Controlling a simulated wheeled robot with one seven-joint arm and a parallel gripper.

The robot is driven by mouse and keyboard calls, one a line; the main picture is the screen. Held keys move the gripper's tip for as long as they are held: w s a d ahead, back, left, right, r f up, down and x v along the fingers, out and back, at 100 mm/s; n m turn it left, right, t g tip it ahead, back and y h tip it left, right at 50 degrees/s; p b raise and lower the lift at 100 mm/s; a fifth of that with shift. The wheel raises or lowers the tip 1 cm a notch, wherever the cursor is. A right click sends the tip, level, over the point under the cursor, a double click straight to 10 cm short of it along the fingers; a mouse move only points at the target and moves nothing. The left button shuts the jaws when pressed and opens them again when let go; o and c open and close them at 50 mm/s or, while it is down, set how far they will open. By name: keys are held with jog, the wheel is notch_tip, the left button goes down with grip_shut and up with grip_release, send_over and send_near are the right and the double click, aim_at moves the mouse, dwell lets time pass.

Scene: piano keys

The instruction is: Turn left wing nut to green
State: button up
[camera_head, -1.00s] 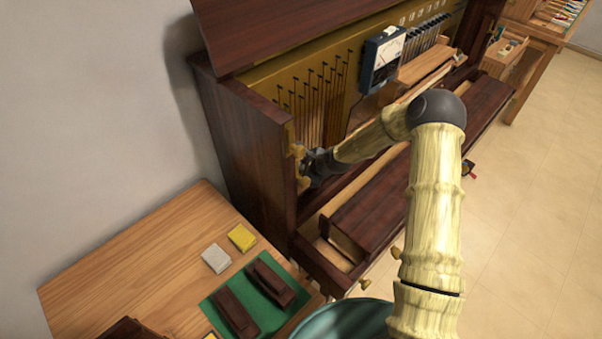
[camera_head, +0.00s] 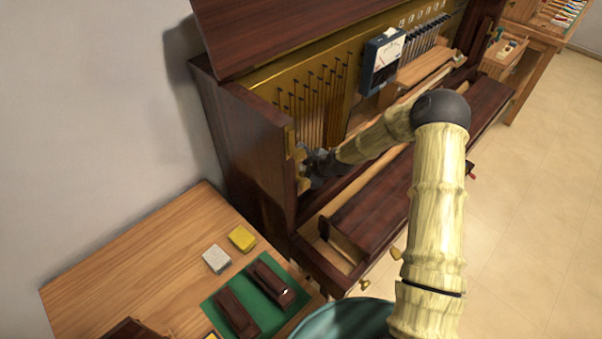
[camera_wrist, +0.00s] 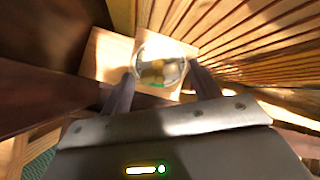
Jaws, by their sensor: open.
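A round, glassy dial with a pale rim sits on a light wooden block in the wrist view. Inside it is a blurred brass-coloured piece, likely the wing nut (camera_wrist: 158,70), with a thin green arc along the lower edge. My gripper (camera_wrist: 161,80) is open, its two dark fingers standing on the left and right of the dial. I cannot tell whether either finger touches the nut. In the head view, my gripper (camera_head: 308,170) is at the left end of the open piano, beside brass pieces (camera_head: 300,153) on the post. The arm partly hides this spot.
The piano's dark side panel (camera_head: 245,150) is close on the left. Strings and pins (camera_head: 315,100) stand behind, with a meter (camera_head: 383,60) to the right. A wooden table (camera_head: 130,270) with dark blocks on a green mat (camera_head: 255,310) is at the lower left.

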jog(key=c, duration=0.8)
jog(key=shift+o, duration=0.2)
jog(key=shift+r+m+p, duration=0.1)
jog(key=shift+m+p, duration=0.45)
jog(key=shift+m, duration=1.35)
jog(key=shift+m+p, duration=0.7)
jog(key=shift+m, duration=1.2)
jog(key=shift+p, duration=0.3)
